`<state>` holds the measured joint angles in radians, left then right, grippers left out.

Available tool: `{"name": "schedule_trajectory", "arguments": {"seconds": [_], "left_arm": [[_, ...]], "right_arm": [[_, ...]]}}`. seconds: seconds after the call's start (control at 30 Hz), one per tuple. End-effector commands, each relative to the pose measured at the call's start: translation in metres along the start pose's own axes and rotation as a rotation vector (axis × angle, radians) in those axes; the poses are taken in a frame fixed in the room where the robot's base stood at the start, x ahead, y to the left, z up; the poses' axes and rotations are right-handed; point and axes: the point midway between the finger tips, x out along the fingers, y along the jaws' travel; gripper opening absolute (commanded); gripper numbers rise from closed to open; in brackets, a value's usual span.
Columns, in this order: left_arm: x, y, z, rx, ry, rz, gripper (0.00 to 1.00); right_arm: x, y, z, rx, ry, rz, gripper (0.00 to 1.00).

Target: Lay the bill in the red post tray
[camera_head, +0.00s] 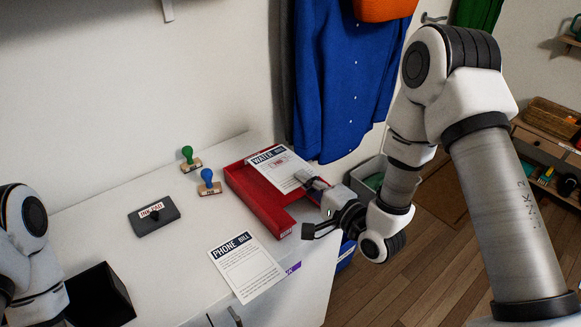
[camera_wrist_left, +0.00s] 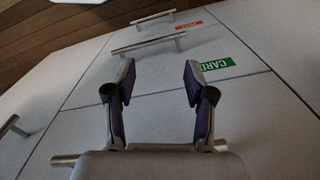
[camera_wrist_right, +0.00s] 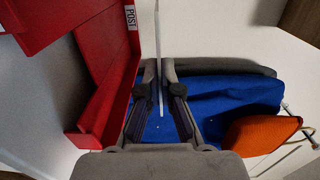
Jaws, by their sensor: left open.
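The water bill (camera_head: 280,166), a white sheet with a dark heading, is over the red post tray (camera_head: 262,207). My right gripper (camera_head: 314,184) is shut on its right edge. In the right wrist view the bill (camera_wrist_right: 157,50) is a thin, edge-on sheet between the fingertips (camera_wrist_right: 159,75). The tray (camera_wrist_right: 100,95) with its POST label is beside it, apart from the sheet there. A phone bill (camera_head: 246,266) lies on the cabinet top in front of the tray. My left gripper (camera_wrist_left: 158,80) is open and empty, facing drawer fronts; its fingers are not in the head view.
A green-handled stamp (camera_head: 188,158), a blue-handled stamp (camera_head: 209,182) and an ink pad (camera_head: 154,216) stand left of the tray. A black box (camera_head: 100,297) is at the front left. A blue shirt (camera_head: 345,75) hangs behind the tray. Drawer handles (camera_wrist_left: 150,44) stick out before my left gripper.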

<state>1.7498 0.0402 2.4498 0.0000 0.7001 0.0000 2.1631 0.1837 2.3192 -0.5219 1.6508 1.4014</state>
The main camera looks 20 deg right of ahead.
Motion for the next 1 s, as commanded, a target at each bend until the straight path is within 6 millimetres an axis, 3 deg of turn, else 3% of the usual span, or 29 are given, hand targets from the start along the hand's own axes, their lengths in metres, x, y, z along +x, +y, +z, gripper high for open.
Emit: {"name": "schedule_trajectory", "arguments": {"seconds": [0.17, 0.5, 0.9, 0.93, 1.0], "left_arm": [[-0.023, 0.000, 0.001, 0.001, -0.001, 0.000, 0.54], [-0.059, 0.000, 0.000, 0.000, 0.000, 0.000, 0.54], [-0.062, 0.001, 0.000, 0.000, 0.000, 0.000, 0.54], [-0.062, 0.001, 0.000, 0.000, 0.000, 0.000, 0.54], [-0.062, 0.001, 0.000, 0.000, 0.000, 0.000, 0.54]], "right_arm": [[0.001, -0.001, 0.000, 0.001, -0.001, 0.078, 0.00], [0.004, 0.017, 0.000, 0.005, -0.001, 0.280, 0.00], [0.004, 0.026, 0.000, 0.008, 0.000, 0.331, 0.00], [0.004, 0.026, 0.000, 0.008, 0.000, 0.331, 0.06], [0.004, 0.026, 0.000, 0.008, 0.000, 0.330, 0.30]]}}
